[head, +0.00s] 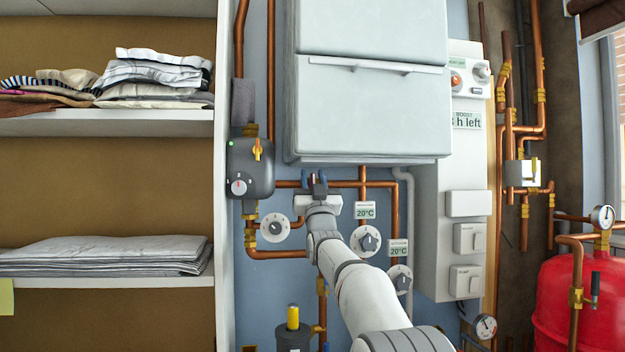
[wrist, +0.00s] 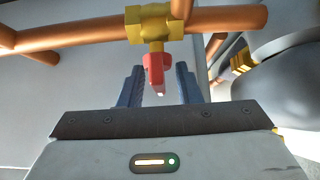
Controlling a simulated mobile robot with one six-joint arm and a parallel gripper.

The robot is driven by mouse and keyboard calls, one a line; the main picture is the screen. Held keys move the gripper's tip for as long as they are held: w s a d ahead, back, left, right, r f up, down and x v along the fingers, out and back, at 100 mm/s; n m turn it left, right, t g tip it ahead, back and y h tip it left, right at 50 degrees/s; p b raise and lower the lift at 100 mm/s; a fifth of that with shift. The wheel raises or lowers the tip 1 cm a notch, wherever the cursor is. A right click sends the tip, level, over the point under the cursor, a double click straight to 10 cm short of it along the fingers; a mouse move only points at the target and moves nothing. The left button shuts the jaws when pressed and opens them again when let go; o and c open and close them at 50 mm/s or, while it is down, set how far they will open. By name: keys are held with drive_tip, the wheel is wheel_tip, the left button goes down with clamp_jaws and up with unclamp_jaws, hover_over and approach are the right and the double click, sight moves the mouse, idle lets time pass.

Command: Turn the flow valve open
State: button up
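A brass valve (wrist: 150,27) sits on a copper pipe in the wrist view. Its red handle (wrist: 154,70) points down toward my gripper (wrist: 159,68). My gripper is open, with one blue finger on each side of the handle. Gaps show between the handle and both fingers. In the head view my gripper (head: 314,180) is up at the horizontal copper pipe below the white boiler, and it hides the valve there. No label is readable on this valve, so I cannot tell from lettering that it is the flow valve.
A dark grey pump unit (head: 250,168) with a yellow-handled valve is left of my gripper. Round dials (head: 275,228) sit below. The white boiler (head: 368,80) is just above. Shelves with folded cloth (head: 105,252) stand left, and a red tank (head: 580,305) is at right.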

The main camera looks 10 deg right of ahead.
drive_tip(key=shift+c, duration=0.4)
clamp_jaws()
drive_tip(key=shift+m+h, duration=0.7)
drive_tip(key=m+h, duration=0.4)
drive_tip(key=shift+d+g, duration=0.1)
drive_tip(key=shift+g, duration=0.3)
drive_tip(key=m+g+h+p, duration=0.1)
drive_tip(key=m+h, duration=0.2)
drive_tip(key=m, duration=0.1)
drive_tip(key=m+g+h+p, duration=0.1)
drive_tip(key=m+g+h, duration=0.1)
drive_tip(key=m, duration=0.1)
drive_tip(key=shift+d+r+m+h, duration=0.15)
drive_tip(key=shift+d+m+h, duration=0.05)
drive_tip(key=shift+m+h, duration=0.2)
drive_tip(key=shift+d+f+m+g+h+p, duration=0.15)
drive_tip(key=shift+m+g+h+p, duration=0.4)
drive_tip(key=shift+m+g+p, duration=0.75)
drive_tip(key=shift+d+f+m+g+h+p, duration=0.15)
drive_tip(key=shift+m+g+h+p, duration=0.45)
drive_tip(key=shift+m+g+p, duration=0.65)
drive_tip(key=shift+d+f+m+g+h+p, duration=0.15)
drive_tip(key=shift+m+g+h+p, duration=0.45)
drive_tip(key=shift+m+p, duration=0.75)
drive_tip(key=shift+f+m+b, duration=0.1)
drive_tip(key=shift+m+b, duration=0.2)
drive_tip(key=shift+m, duration=0.1)
drive_tip(key=shift+o, duration=0.4)
unclamp_jaws()
